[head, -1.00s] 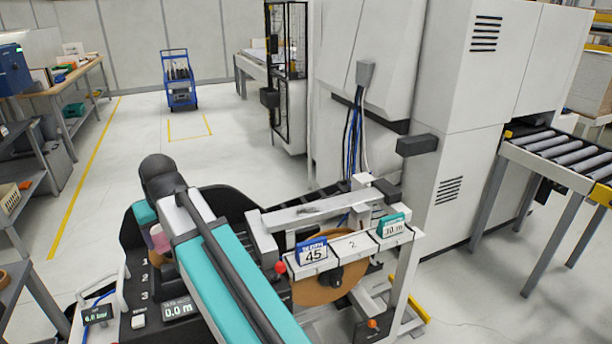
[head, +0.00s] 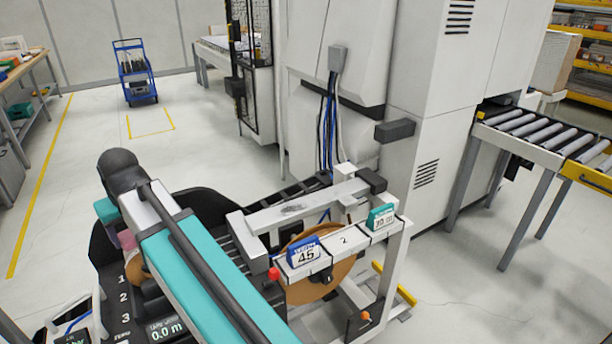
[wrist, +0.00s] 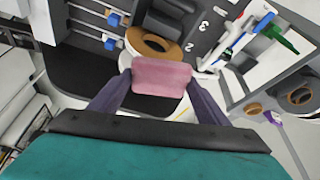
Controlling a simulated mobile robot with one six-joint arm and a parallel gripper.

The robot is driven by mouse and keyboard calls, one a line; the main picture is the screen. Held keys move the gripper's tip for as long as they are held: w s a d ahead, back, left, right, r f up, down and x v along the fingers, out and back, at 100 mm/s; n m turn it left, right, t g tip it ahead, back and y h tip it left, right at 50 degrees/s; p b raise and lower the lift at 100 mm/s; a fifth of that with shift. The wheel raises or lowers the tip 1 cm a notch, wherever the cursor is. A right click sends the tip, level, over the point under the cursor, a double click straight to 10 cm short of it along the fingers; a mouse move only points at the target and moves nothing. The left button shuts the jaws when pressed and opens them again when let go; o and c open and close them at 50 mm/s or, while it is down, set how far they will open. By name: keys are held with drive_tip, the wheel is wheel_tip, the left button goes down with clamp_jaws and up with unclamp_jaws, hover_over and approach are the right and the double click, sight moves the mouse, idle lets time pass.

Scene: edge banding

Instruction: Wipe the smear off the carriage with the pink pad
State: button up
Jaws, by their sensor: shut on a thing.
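My gripper (wrist: 160,82) is shut on the pink pad (wrist: 162,76), which sits between its two dark fingers in the wrist view. In the head view a bit of the pad (head: 127,239) shows beside my arm, which hides most of my gripper. The carriage (head: 330,199) is a pale beam on the machine's frame, right of my arm. The carriage cannot be made out clearly in the wrist view.
A blue card reading 45 (head: 305,252) and a teal card (head: 381,217) stand on the rail in front of the carriage. A red knob (head: 273,274) and a brown roll (head: 325,278) are below. A tall white cabinet (head: 430,110) rises behind.

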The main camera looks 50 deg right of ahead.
drive_tip(key=shift+a, duration=0.1)
drive_tip(key=s+d+f+n+y+p, duration=0.1)
drive_tip(key=s+d+n, duration=0.1)
drive_tip(key=d, duration=1.8)
drive_tip(key=s+d+f+n+y+p, duration=0.1)
drive_tip(key=s+d+f+n, duration=0.1)
drive_tip(key=d, duration=1.9)
drive_tip(key=s+d+n, duration=0.1)
drive_tip(key=s+d, duration=0.7)
drive_tip(key=d, duration=0.4)
drive_tip(key=shift+d+f+n+g+p, duration=0.2)
drive_tip(key=shift+n+g+p, duration=0.1)
drive_tip(key=shift+n+p, duration=0.15)
